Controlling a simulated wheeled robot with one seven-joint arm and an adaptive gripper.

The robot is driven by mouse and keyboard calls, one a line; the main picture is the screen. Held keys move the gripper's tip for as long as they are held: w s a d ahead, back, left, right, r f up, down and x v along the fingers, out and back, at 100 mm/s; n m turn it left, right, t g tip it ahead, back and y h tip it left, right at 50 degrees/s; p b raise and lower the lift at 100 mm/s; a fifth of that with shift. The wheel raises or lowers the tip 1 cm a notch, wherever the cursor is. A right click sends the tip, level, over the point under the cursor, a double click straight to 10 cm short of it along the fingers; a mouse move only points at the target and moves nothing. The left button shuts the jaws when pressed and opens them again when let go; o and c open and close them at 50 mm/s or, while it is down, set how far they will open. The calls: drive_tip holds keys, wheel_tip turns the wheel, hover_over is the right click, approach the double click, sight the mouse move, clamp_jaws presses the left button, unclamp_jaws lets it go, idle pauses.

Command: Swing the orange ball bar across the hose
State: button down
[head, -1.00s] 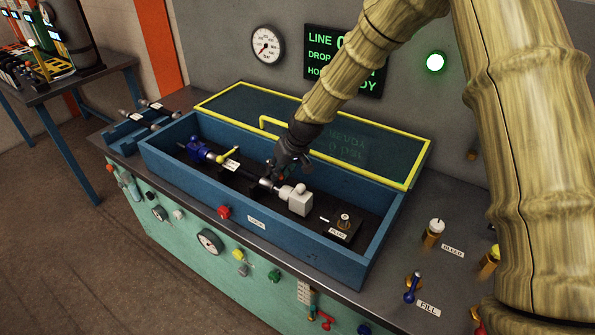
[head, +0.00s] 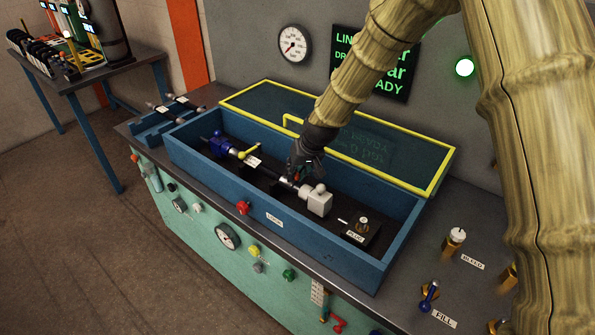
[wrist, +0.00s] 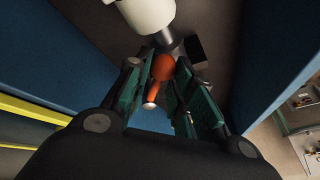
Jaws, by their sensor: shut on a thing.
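My gripper (head: 302,168) is inside the blue trough, just left of the white block (head: 319,202) at the right end of the dark hose line (head: 285,181). In the wrist view the orange ball bar (wrist: 162,67) sits between the two green-lined fingers of my gripper (wrist: 165,85), which are shut on it. Its ball is toward the white block, and its bar points back toward my palm, ending in a pale tip. In the head view the bar is mostly hidden by my gripper. The hose runs left to a blue fitting (head: 220,144).
The blue trough (head: 270,213) has high walls, with a yellow-framed clear lid (head: 390,160) raised behind. A yellow lever (head: 249,152) stands left of my gripper. A plug fitting (head: 362,225) is at the right end. Bleed (head: 455,240) and fill valves (head: 429,295) stand outside.

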drive_tip(key=c, duration=1.4)
unclamp_jaws()
drive_tip(key=v, duration=1.2)
